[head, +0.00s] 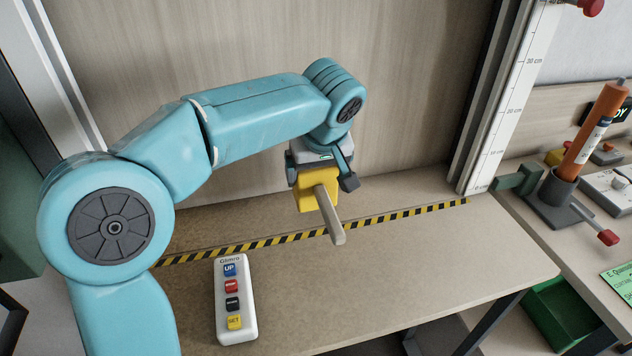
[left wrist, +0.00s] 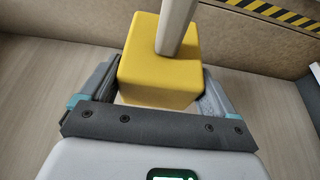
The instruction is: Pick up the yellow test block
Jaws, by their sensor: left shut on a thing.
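The yellow test block (head: 306,194) is a yellow cube with a pale grey-beige bar sticking out of it. My left gripper (head: 322,180) is shut on the block and holds it in the air above the workbench. In the left wrist view the yellow block (left wrist: 158,75) sits between the two fingers of the left gripper (left wrist: 160,88), with the bar pointing away from the wrist. My right gripper is in neither view.
A white remote (head: 236,325) with coloured buttons lies on the bench (head: 430,265). A black-and-yellow striped line (head: 400,214) crosses the bench. A scale (head: 512,90) stands at right, near an orange cylinder (head: 597,125) in a dark holder. The bench's right part is clear.

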